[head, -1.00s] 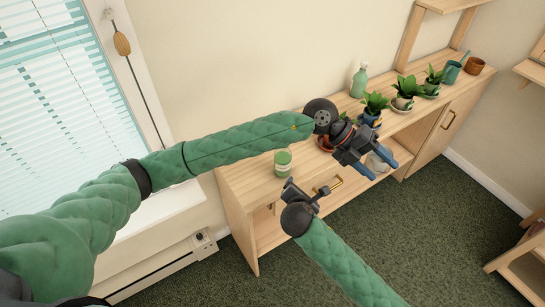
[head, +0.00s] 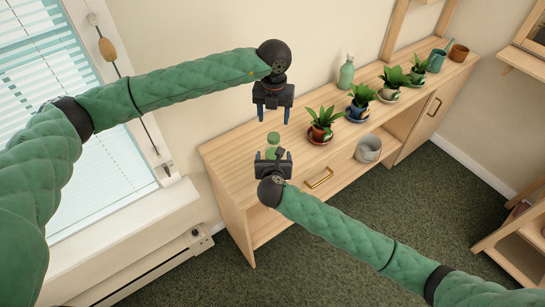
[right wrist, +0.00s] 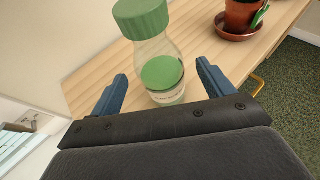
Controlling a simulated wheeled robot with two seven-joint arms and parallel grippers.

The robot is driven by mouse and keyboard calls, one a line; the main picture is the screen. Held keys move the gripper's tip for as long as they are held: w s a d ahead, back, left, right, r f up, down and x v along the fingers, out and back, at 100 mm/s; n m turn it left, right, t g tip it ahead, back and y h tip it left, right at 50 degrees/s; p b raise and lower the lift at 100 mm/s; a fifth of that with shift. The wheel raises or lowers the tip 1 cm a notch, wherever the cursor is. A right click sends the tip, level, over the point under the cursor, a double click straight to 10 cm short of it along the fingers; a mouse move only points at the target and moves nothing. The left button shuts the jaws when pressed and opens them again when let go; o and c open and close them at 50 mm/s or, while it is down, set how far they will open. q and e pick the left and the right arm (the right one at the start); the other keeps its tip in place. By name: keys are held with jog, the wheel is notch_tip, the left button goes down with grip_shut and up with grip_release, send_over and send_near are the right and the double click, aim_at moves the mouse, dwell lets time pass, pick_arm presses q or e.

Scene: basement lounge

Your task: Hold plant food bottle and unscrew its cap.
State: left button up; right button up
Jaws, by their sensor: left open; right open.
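The plant food bottle (head: 272,152), clear with green contents and a green cap (head: 273,138), stands upright on the wooden cabinet top near its left end. In the right wrist view the bottle (right wrist: 158,52) stands between and slightly beyond the two blue fingers, its wide ribbed cap (right wrist: 141,17) near the top edge. My right gripper (head: 270,154) is open at the bottle's near side and hides its lower part in the head view. My left gripper (head: 273,119) is open above the bottle, fingers pointing down, empty and apart from the cap.
A potted plant on a saucer (head: 321,124) stands close right of the bottle. More potted plants, a spray bottle (head: 346,73) and a teal watering can (head: 436,60) stand farther along the cabinet (head: 232,178). A grey pot (head: 368,150) sits on the shelf below. The wall is behind.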

jog(key=shift+x, duration=2.75)
